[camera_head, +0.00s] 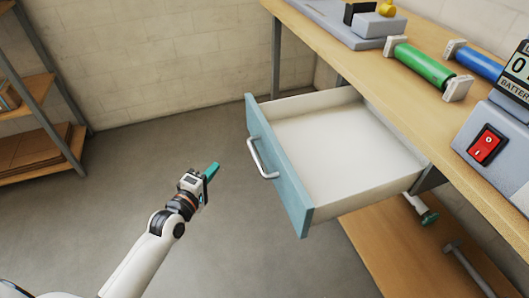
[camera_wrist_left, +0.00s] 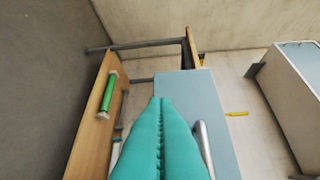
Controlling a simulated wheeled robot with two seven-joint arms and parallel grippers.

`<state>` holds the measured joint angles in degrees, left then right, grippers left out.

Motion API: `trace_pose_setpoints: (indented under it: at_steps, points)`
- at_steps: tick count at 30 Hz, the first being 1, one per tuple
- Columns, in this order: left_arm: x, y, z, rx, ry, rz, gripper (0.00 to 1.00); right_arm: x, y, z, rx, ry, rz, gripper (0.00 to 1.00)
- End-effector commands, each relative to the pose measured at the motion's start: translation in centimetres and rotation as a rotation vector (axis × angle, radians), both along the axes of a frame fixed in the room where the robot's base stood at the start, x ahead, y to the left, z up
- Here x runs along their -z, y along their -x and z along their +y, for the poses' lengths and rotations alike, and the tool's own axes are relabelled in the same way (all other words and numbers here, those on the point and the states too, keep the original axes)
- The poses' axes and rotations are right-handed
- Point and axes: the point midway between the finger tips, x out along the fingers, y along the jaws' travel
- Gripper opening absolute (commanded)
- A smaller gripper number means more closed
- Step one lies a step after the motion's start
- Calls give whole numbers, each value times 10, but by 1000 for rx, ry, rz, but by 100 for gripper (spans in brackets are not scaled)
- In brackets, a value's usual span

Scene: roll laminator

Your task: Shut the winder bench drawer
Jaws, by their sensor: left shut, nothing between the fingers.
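The winder bench drawer (camera_head: 345,145) stands pulled out from under the wooden bench top (camera_head: 440,90) and looks empty inside. Its blue-grey front (camera_head: 277,165) carries a silver bar handle (camera_head: 262,160). My left gripper (camera_head: 213,170), with teal fingers, is to the left of the drawer front, apart from the handle. It is shut with nothing in it. In the left wrist view my shut fingers (camera_wrist_left: 160,102) overlap the lower part of the drawer front (camera_wrist_left: 190,90), with the handle (camera_wrist_left: 203,145) just right of them. My right gripper is not in view.
On the bench are green (camera_head: 424,65) and blue (camera_head: 480,63) rollers and a grey unit with a red switch (camera_head: 487,145). A lower shelf (camera_head: 390,250) lies beneath the drawer. A shelf rack (camera_head: 35,90) stands far left. The floor left of the drawer is clear.

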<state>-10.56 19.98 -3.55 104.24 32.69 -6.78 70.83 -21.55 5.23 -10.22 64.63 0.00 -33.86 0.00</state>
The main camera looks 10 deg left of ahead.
Motion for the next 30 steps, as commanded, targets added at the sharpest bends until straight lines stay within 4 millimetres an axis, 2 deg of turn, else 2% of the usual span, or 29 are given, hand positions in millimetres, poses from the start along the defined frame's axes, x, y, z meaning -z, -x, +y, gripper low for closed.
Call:
trace_pose_setpoints:
  at_steps: [1,3,6,11,22,25,30]
  points:
    - [-8,-1,-2,8,44,-33,0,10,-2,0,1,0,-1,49]
    - [-22,-2,-5,15,89,-59,0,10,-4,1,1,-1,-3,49]
    - [-30,-6,-6,19,111,-70,0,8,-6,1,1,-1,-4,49]
    - [-31,-28,-10,18,111,-71,0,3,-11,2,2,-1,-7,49]
    - [-30,-104,-26,18,107,-70,0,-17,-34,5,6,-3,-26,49]
    - [-30,-111,-41,19,112,-68,0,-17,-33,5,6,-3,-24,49]
    - [-30,-120,-54,18,108,-68,0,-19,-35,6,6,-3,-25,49]
